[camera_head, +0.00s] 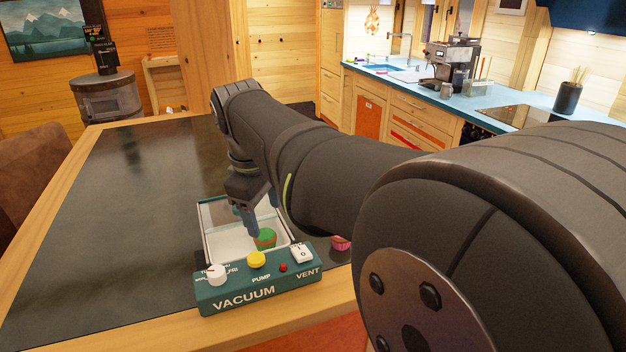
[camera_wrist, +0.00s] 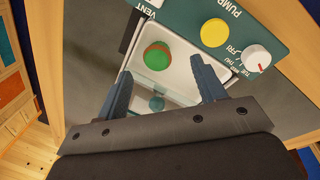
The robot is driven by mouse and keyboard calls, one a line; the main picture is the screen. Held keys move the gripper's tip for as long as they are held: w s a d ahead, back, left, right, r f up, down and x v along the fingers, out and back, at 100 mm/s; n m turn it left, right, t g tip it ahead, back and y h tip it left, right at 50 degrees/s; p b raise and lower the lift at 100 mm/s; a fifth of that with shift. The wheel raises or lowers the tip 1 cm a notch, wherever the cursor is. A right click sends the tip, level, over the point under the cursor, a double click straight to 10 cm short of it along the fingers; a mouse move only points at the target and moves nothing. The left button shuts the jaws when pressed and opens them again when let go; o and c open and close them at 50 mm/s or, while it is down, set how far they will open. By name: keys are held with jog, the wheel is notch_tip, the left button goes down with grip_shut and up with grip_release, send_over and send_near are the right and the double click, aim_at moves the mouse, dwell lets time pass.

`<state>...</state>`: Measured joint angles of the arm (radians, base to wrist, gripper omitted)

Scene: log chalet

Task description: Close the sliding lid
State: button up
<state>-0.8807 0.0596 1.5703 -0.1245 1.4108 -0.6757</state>
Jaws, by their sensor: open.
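The white-walled box (camera_head: 206,248) stands on the dark table behind a green VACUUM panel (camera_head: 243,297). Its near part is uncovered, and a green-topped cupcake (camera_head: 265,239) sits inside, also seen in the wrist view (camera_wrist: 157,56). A greyish, see-through lid (camera_head: 214,212) appears to cover the far part; its edges are hard to make out. My gripper (camera_head: 262,220) is over the box. In the wrist view its open fingers (camera_wrist: 161,66) straddle a faint teal round spot, which may be a knob or a reflection. I cannot tell whether either finger touches the lid.
The panel carries a white dial (camera_head: 216,275), a yellow pump button (camera_head: 256,260), a red light and a white vent switch (camera_head: 301,253). A pink cupcake (camera_head: 341,243) lies right of the box, partly hidden by my arm. The table's left side is clear.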

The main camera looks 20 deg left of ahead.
jog(key=shift+a+r, duration=0.1)
jog(key=shift+a, duration=0.1)
jog(key=c, duration=0.3)
jog(key=w+a+r+m+y, duration=0.1)
jog(key=a+r+m, duration=0.1)
jog(key=a, duration=0.1)
jog(key=w+a+r+m+y, duration=0.1)
jog(key=w+a+r+m, duration=0.1)
jog(key=a+r, duration=0.1)
jog(key=w+a+r+m+y, duration=0.1)
jog(key=w+a+r+m, duration=0.1)
jog(key=a, duration=0.2)
jog(key=shift+a+r, duration=0.2)
jog(key=shift+a, duration=0.2)
grip_shut()
send_over(231, 207)
jog(key=a, duration=0.1)
jog(key=f, duration=0.9)
jog(key=shift+w+f, duration=0.3)
jog(key=shift+w, duration=0.1)
jog(key=shift+s+d, duration=0.4)
jog(key=shift+d, duration=0.2)
jog(key=shift+s+d, duration=0.35)
jog(key=shift+d, duration=0.25)
jog(key=shift+s+d+f, duration=0.1)
jog(key=shift+d, duration=0.05)
jog(key=shift+s+d+f, duration=0.1)
jog(key=shift+s+d, duration=0.1)
jog(key=shift+d, duration=0.2)
